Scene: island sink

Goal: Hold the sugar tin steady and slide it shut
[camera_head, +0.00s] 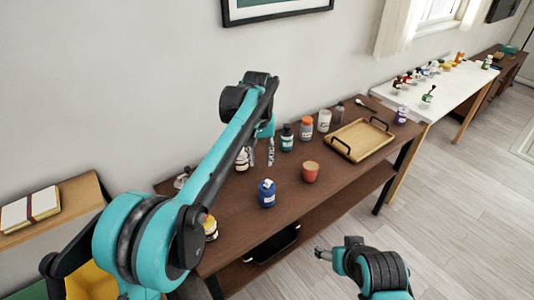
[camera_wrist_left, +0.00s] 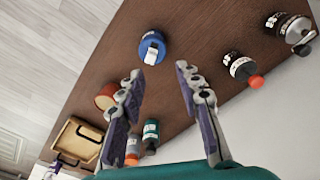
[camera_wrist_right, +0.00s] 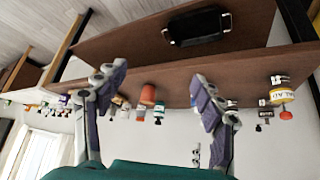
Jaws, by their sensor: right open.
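I cannot read any label as sugar, so I cannot tell for sure which container is the sugar tin. My right gripper (camera_head: 321,253) is low in front of the table, apart from everything. In the right wrist view its fingers (camera_wrist_right: 158,85) are open and empty.
An orange cup (camera_head: 310,171), a dark green bottle (camera_head: 287,138), an orange jar (camera_head: 306,129) and a white canister (camera_head: 324,121) stand near a wooden tray (camera_head: 341,148). A yellow-labelled jar (camera_head: 211,231) is partly hidden by my left arm.

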